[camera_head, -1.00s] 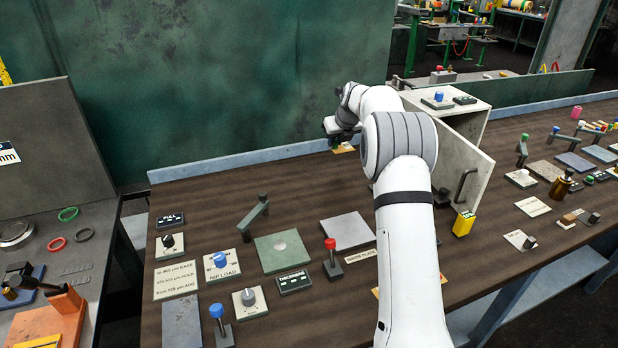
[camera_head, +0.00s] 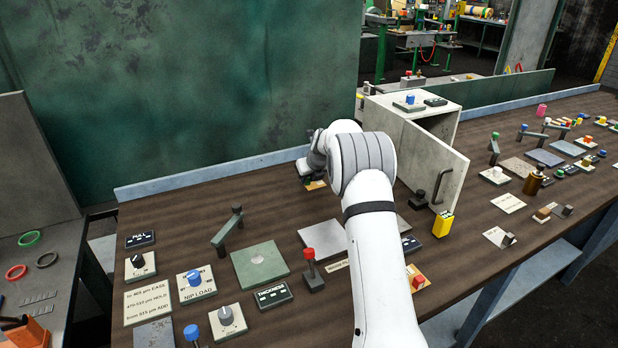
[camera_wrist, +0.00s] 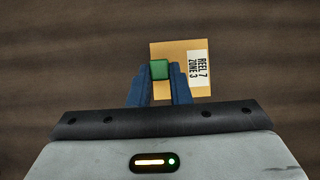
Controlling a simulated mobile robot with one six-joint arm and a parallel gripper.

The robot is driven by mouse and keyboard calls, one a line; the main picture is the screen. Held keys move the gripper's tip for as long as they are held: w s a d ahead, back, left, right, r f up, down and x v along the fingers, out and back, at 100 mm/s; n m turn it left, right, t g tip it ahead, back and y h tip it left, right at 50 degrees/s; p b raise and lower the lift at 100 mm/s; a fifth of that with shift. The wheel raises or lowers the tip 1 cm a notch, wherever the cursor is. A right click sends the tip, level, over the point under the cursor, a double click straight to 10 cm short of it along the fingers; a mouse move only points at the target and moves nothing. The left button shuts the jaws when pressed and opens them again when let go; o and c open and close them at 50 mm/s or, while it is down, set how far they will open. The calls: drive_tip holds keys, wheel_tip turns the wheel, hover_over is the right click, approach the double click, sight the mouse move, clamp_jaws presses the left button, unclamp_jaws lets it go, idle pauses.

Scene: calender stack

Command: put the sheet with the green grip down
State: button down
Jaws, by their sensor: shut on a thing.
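The sheet with the green grip is an orange-yellow square (camera_wrist: 182,51) with a white label reading "REEL 7 ZONE 3". Its green grip (camera_wrist: 159,69) is between the blue fingers of my gripper (camera_wrist: 160,80), which is shut on it. In the head view the sheet (camera_head: 316,185) shows partly below my gripper (camera_head: 307,173), over the brown table (camera_head: 190,235) left of the grey cabinet. I cannot tell whether the sheet touches the table. The wrist view shows only bare brown surface around it.
A grey cabinet (camera_head: 385,115) with its door (camera_head: 440,175) open stands to the right of my gripper. A grey plate (camera_head: 322,238), a green plate (camera_head: 275,266) and a red-topped lever (camera_head: 309,262) are nearer. The table left of my gripper is clear.

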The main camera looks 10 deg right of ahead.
drive_tip(key=c, duration=1.3)
unclamp_jaws()
drive_tip(key=shift+c, duration=0.2)
